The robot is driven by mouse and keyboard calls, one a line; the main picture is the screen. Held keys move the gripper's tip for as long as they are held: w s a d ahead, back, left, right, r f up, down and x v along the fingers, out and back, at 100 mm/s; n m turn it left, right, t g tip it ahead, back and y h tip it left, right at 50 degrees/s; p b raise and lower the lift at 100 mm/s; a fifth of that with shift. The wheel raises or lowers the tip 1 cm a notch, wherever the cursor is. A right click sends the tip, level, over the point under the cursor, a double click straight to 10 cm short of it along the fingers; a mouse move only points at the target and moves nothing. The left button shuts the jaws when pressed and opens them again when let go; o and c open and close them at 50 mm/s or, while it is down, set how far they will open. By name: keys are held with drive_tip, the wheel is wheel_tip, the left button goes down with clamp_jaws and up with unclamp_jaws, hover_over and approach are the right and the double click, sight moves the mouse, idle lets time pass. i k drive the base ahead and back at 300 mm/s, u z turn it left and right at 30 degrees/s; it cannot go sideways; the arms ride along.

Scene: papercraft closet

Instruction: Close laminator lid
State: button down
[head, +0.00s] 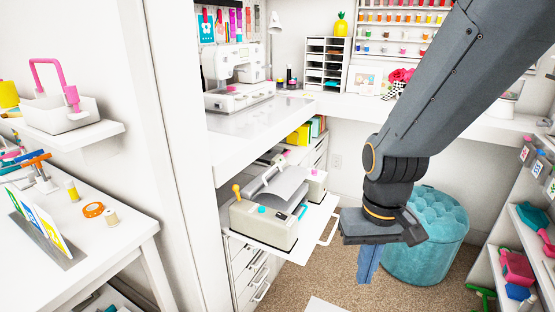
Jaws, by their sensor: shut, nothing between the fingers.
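The laminator (262,223) is a beige machine with a dark control strip, a turquoise knob and an orange lever. It sits on a white pull-out shelf (318,224) below the counter. A grey curved panel (290,188), which looks like its lid, is tilted up over the body. My gripper (368,280) hangs to the right of the laminator and its shelf, fingers pointing down. Its blue fingers are together and hold nothing. A clear gap separates my gripper from the laminator.
A sewing machine (236,75) stands on the counter (260,122) above. White drawers (250,268) are below the shelf. A turquoise tufted stool (428,240) is behind and right of my gripper. A craft table (95,238) is at left and shelving (505,225) at right.

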sight(283, 185)
drive_tip(key=z, duration=0.15)
drive_tip(key=i, duration=1.15)
drive_tip(key=u, duration=0.15)
